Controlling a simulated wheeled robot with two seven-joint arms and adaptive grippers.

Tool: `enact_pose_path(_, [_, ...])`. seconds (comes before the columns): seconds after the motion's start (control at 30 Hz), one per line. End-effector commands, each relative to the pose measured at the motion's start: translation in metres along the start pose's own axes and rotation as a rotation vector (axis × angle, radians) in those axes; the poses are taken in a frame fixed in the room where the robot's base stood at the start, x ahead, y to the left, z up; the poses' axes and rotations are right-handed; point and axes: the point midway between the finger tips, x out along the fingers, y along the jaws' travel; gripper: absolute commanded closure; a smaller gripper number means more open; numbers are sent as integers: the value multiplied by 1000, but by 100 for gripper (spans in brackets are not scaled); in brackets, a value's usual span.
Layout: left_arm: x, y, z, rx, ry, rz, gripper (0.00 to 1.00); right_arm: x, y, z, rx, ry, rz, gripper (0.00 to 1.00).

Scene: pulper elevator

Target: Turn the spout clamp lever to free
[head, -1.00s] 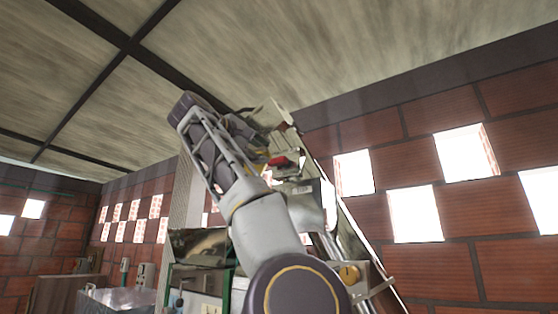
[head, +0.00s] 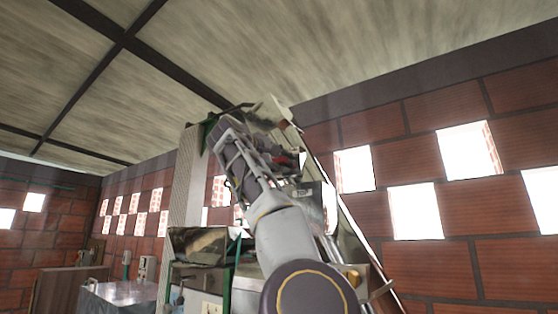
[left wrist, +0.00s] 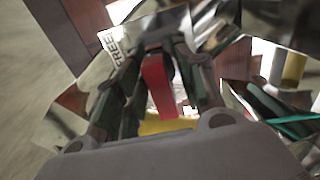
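The red lever (left wrist: 158,88) lies between the two dark fingers of my left gripper (left wrist: 162,48) in the left wrist view. The fingers are close on both sides of it; I cannot tell whether they press on it. A pale plate with the word FREE (left wrist: 121,50) is just left of the fingertips. In the head view my left gripper (head: 276,153) is at the upper part of the machine, partly hidden by my own arm. A little red (head: 297,158) shows beside it. My right gripper is not in view.
The sloping metal elevator (head: 358,240) runs down to the right of my arm. A metal box (head: 198,243) and a green-edged cabinet (head: 200,285) stand left of my arm. A grey metal bin (head: 118,297) is at lower left. Brick walls with openings stand behind.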

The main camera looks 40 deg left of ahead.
Motion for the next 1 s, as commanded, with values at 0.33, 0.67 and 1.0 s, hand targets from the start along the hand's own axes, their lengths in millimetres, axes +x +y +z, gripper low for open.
enact_pose_path(0.33, [1, -1, 0, -1, 0, 0, 63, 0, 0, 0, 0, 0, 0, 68])
enact_pose_path(0.67, [1, -1, 0, 1, 0, -1, 92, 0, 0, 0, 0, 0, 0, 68])
enact_pose_path(1.0, [2, -2, -2, 68, 2, -3, 92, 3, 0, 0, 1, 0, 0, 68])
